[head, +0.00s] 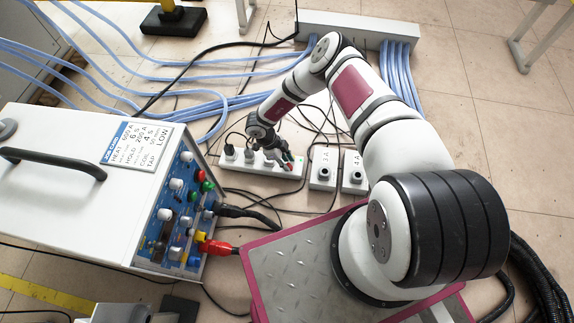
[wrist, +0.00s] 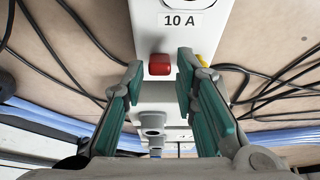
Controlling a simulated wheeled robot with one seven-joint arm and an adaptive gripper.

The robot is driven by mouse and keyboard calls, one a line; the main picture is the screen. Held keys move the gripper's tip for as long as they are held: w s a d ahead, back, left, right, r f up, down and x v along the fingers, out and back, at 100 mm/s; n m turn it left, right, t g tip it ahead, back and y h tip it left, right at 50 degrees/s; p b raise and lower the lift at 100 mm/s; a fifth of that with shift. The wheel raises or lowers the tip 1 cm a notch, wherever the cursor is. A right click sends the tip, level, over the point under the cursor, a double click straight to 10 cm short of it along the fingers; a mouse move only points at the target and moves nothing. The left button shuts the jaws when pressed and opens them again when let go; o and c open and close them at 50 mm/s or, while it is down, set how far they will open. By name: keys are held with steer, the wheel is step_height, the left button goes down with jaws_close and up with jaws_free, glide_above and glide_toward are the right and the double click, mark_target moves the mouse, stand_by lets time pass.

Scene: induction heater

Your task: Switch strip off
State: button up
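The white power strip (head: 236,163) lies on the floor beyond the heater, with plugs in its left part. My gripper (head: 285,164) is low over its right part. In the wrist view the strip (wrist: 200,40) runs away under my gripper (wrist: 160,63), with a "10 A" label and a red switch (wrist: 159,65). The two teal-padded fingers are apart, one on each side of the switch, with nothing between them that they grip. I cannot tell whether the fingertips touch the strip, nor which way the switch is set.
The induction heater (head: 75,180) with its knobs stands at the left. Two white socket boxes, one (head: 323,168) and another (head: 355,171), stand right of the strip. Black cables (wrist: 270,95) lie on both sides of it. Blue hoses (head: 215,103) run behind.

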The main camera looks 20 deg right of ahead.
steer(key=shift+d+f, duration=0.15)
steer(key=shift+f, duration=0.25)
steer(key=shift+c, duration=0.3)
jaws_close()
